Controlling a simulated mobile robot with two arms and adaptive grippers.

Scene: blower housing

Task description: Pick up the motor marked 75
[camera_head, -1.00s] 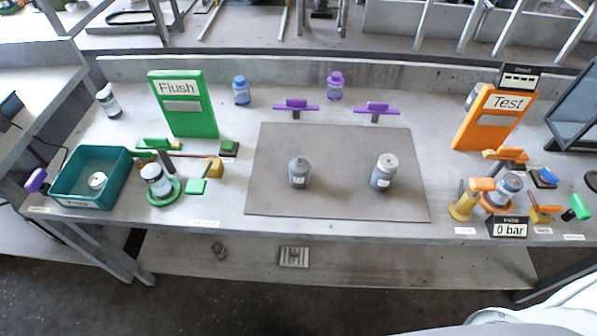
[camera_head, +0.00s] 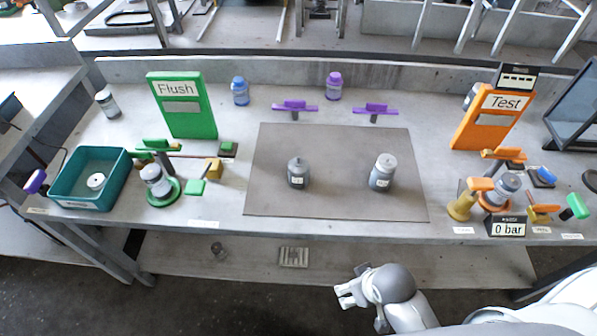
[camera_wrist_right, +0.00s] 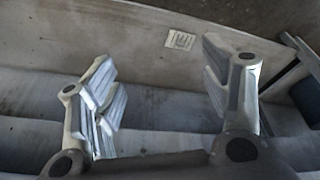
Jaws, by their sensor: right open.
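Two grey motors stand upright on the grey mat (camera_head: 335,205): a left one (camera_head: 298,174) and a right one (camera_head: 382,172). Each has a small white label, too small to read, so I cannot tell which is marked 75. Another grey-and-white motor (camera_head: 156,184) sits in a green ring at the left, and one (camera_head: 505,187) sits in an orange ring at the right. My right gripper (camera_head: 345,292) is in front of the table's front edge, apart from all motors. In the right wrist view it is open and empty (camera_wrist_right: 175,95). My left gripper is not in view.
A teal bin (camera_head: 62,192) stands at the left. The green Flush panel (camera_head: 185,110) and orange Test panel (camera_head: 488,120) stand behind. Purple holders (camera_head: 295,107) are at the back. A lower shelf (camera_head: 350,260) runs under the table. The mat between the two motors is clear.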

